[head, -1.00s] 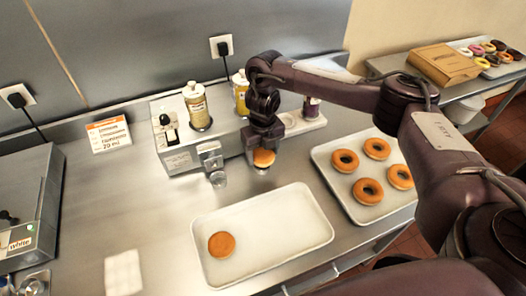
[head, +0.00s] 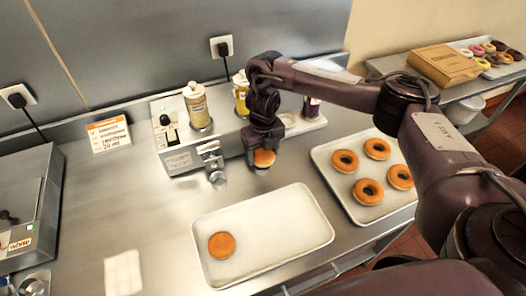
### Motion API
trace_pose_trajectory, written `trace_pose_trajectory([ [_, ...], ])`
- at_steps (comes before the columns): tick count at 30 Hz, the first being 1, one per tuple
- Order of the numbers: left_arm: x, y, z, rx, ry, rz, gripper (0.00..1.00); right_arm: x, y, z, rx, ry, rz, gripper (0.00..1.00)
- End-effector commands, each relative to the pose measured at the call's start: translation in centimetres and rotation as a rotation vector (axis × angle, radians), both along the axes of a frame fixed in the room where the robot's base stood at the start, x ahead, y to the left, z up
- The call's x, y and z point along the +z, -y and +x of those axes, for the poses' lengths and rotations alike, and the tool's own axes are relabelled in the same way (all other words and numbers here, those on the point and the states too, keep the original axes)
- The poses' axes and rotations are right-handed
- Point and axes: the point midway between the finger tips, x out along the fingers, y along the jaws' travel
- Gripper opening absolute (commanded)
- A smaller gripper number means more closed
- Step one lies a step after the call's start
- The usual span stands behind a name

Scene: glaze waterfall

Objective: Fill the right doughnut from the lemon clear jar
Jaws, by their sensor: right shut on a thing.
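My right gripper (head: 262,148) is shut on a doughnut (head: 264,158) and holds it at the front of the filling machine (head: 183,160), right of its nozzle. Whether the doughnut touches a nozzle is hidden by the gripper. A clear jar with tan contents (head: 197,106) stands on top of the machine at left. A clear jar with yellow contents (head: 241,92) stands right of it, partly behind my arm. A third, dark jar (head: 310,106) is at the right end. Another doughnut (head: 221,245) lies on the left of the front white tray. My left gripper is not in view.
The front white tray (head: 285,222) is mostly bare. A second tray (head: 327,158) at right holds several ring doughnuts. A printed card (head: 109,133) stands left of the machine. A grey appliance (head: 25,200) is at far left. The counter between is clear.

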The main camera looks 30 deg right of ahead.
Motion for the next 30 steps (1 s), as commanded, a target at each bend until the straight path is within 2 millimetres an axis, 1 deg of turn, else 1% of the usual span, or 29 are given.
trace_pose_trajectory([
  [16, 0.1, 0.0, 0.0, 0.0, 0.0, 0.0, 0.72, 0.1, 0.0, 0.0, -0.001, 0.002, 0.0, 0.4],
  [30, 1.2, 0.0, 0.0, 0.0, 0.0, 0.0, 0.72, 0.1, -0.1, -1.4, 0.0, 0.0, 0.0, 0.4],
])
